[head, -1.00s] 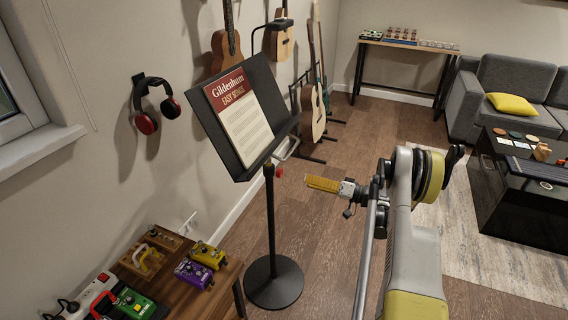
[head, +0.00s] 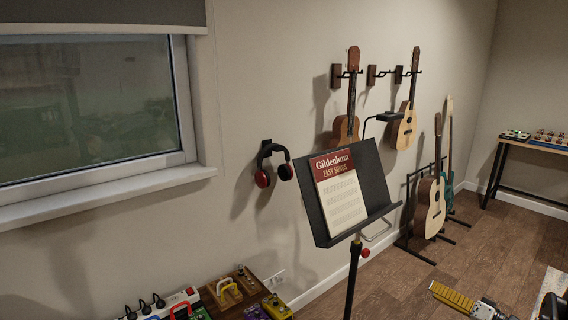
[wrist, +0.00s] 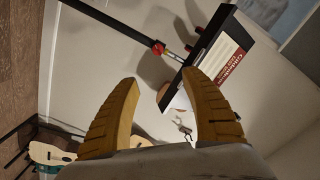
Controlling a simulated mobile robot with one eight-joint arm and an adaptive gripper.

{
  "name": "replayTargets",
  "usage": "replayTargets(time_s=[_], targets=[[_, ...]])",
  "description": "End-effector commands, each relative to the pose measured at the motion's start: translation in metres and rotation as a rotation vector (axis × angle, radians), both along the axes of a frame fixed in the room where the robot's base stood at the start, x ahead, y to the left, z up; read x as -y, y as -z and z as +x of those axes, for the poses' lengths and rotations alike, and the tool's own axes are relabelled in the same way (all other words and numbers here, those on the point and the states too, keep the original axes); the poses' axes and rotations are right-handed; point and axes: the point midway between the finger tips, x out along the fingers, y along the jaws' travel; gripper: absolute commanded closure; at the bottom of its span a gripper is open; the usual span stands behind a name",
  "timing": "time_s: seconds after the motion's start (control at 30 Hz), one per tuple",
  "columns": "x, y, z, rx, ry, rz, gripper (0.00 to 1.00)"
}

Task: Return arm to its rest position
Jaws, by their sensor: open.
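My gripper (head: 452,298) shows at the lower right of the head view, with one yellow ribbed finger pointing left and part of my arm cut off by the frame edge. In the wrist view, my gripper's two yellow fingers (wrist: 166,105) stand apart with nothing between them. The black music stand (head: 378,190) holds a red and white song book (head: 340,195) and stands left of my gripper, apart from it. The stand (wrist: 212,50) and book (wrist: 222,62) also show beyond the fingertips in the wrist view.
Red and black headphones (head: 263,179) hang on the wall. Guitars (head: 405,128) hang there too, and others stand on a floor rack (head: 432,205). Pedals (head: 277,306) lie at the lower left. A side table (head: 545,146) stands at the right. Open wooden floor (head: 490,245) lies right of the stand.

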Motion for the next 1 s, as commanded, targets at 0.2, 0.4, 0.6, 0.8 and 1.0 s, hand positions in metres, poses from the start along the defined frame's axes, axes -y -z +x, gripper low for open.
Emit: replayTargets(time_s=[0.2, 0.4, 0.6, 0.8, 1.0], targets=[[-0.03, -0.031, 0.016, -0.093, -0.02, -0.041, 0.45], [-0.066, -0.066, 0.024, -0.2, -0.032, -0.1, 0.45], [-0.13, -0.118, 0.013, -0.351, -0.04, -0.214, 0.45], [-0.197, -0.162, -0.033, -0.486, -0.028, -0.372, 0.45], [-0.247, -0.19, -0.103, -0.571, 0.006, -0.546, 0.45]])
